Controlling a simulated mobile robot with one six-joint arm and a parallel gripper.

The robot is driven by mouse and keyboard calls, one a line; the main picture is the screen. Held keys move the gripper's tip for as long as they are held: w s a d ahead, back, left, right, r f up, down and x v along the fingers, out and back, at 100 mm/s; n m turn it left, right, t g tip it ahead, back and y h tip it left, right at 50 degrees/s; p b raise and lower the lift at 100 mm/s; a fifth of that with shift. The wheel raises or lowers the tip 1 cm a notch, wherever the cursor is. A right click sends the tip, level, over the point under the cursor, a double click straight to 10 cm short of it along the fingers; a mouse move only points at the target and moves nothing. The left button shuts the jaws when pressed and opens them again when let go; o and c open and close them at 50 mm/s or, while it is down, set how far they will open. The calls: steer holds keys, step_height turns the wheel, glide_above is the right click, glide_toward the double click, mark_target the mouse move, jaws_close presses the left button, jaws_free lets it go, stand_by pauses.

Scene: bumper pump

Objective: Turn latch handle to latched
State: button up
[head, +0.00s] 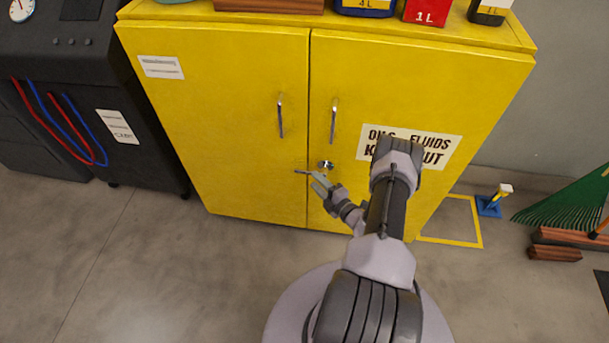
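The yellow cabinet (215,130) stands ahead with both doors closed. A small metal latch (325,165) sits low on the right door, close to the seam between the doors. A thin dark bar (303,172) shows just left of it, across the seam; I cannot tell whether it is the latch handle or part of my gripper. My gripper (317,181) is just below the latch, reaching in from the lower right. Its fingers are too small to tell whether they are apart or touch the handle.
Two vertical door pulls (334,120) are above the latch. Containers (428,10) stand on the cabinet top. A black machine (90,90) with red and blue hoses is at left. A blue-based object (489,205) and a green rake (568,202) are at right. The floor at front left is clear.

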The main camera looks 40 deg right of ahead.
mark_target(306, 172)
steer(key=w, duration=0.2)
steer(key=w+b, duration=0.1)
steer(key=w, duration=0.1)
steer(key=w+f, duration=0.1)
steer(key=w, duration=0.1)
steer(key=shift+w+d+b, duration=0.15)
steer(key=shift+w+b, duration=0.2)
steer(key=shift+w, duration=0.05)
jaws_close()
stand_by(0.9)
